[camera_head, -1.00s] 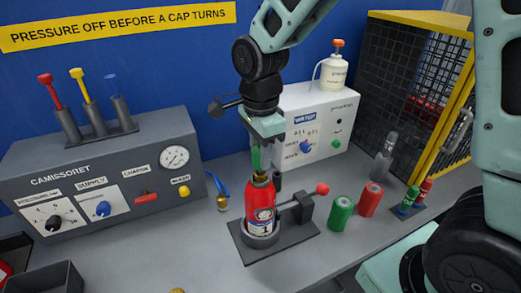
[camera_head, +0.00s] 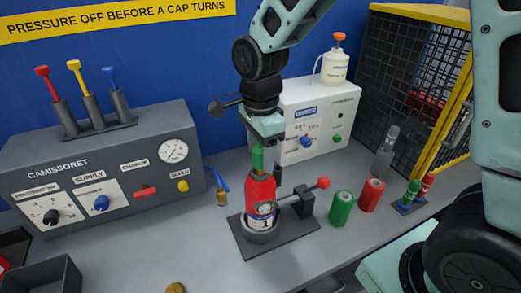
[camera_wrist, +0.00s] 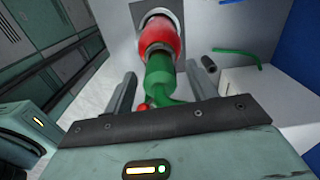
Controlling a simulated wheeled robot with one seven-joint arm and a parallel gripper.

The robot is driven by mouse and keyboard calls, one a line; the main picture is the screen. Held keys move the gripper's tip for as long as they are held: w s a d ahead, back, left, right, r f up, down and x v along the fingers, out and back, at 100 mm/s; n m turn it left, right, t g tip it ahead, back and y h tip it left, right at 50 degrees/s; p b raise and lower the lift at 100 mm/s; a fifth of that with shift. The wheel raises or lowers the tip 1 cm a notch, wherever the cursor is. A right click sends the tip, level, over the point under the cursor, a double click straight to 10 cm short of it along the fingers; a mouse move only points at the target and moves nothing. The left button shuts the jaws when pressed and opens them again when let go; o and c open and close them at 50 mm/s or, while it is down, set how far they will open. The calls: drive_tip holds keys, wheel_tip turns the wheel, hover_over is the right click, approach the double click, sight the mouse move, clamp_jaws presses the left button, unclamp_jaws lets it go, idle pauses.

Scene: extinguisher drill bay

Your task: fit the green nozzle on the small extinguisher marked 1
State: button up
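The small red extinguisher marked 1 (camera_head: 261,192) stands upright in a round clamp holder (camera_head: 262,237) on the bench. The green nozzle (camera_head: 257,158) is upright at its top and meets its neck; I cannot tell how firmly it is seated. In the wrist view the green nozzle (camera_wrist: 158,76) lines up with the red extinguisher (camera_wrist: 158,38), with a grey collar between them. My gripper (camera_head: 264,160) is above the extinguisher, pointing down. In the wrist view my gripper (camera_wrist: 161,88) has its fingers on either side of the nozzle, with gaps showing on both sides.
A green can (camera_head: 341,208) and a red can (camera_head: 371,196) stand right of the holder, past its red-knobbed lever (camera_head: 323,183). A grey control panel (camera_head: 110,185) is at left, a white unit (camera_head: 317,120) behind, a mesh cage (camera_head: 410,85) at right. The front bench is mostly clear.

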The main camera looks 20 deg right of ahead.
wheel_tip(320, 180, up, 17)
drive_tip(key=b, duration=0.2)
drive_tip(key=shift+r+b, duration=0.2)
drive_tip(key=shift+b, duration=0.1)
idle(0.7)
